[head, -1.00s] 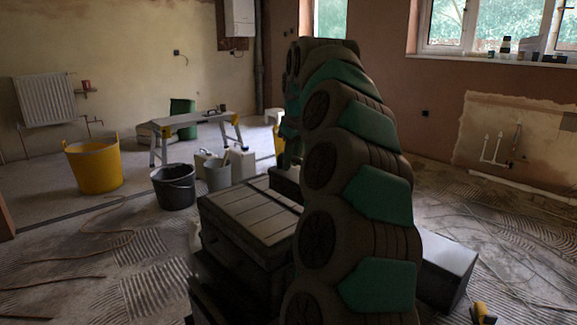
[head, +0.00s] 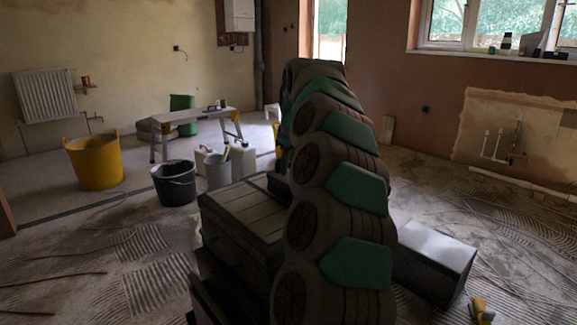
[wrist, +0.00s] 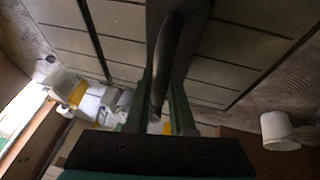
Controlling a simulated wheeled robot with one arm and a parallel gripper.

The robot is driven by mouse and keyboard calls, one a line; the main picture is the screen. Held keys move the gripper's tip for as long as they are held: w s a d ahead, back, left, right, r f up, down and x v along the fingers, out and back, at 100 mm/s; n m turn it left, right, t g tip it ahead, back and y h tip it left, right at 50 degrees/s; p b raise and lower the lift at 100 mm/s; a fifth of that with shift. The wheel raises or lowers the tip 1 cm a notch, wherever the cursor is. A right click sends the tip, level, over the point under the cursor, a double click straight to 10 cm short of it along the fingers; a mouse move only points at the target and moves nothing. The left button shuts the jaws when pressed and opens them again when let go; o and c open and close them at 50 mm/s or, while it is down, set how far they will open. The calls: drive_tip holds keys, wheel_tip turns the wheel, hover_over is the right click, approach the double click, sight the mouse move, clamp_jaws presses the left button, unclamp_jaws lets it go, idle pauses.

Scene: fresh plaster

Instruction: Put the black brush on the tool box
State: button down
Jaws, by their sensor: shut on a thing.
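The black brush (wrist: 166,55) is held between the two fingers of my gripper (wrist: 163,105) in the wrist view. Its long dark handle runs between the fingers, and a broader dark part lies beyond them. The tool box (head: 240,212), dark with a ribbed lid, stands left of my arm in the head view. Its panelled lid (wrist: 240,45) fills much of the wrist view behind the brush. I cannot tell whether the brush touches the lid. My gripper is mostly hidden by my arm in the head view.
A grey-topped box (head: 435,255) is right of my arm, with a yellow-handled tool (head: 481,312) near it. A black bucket (head: 174,184), grey bucket (head: 217,172), yellow tub (head: 95,164) and work platform (head: 195,120) stand beyond. The left floor has open room with a cable.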

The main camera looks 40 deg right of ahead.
drive_tip(key=shift+f, duration=0.15)
drive_tip(key=c, duration=0.8)
unclamp_jaws()
drive_tip(key=shift+o, duration=0.2)
drive_tip(key=shift+r, duration=0.2)
drive_tip(key=v, duration=1.2)
drive_tip(key=shift+f, duration=0.1)
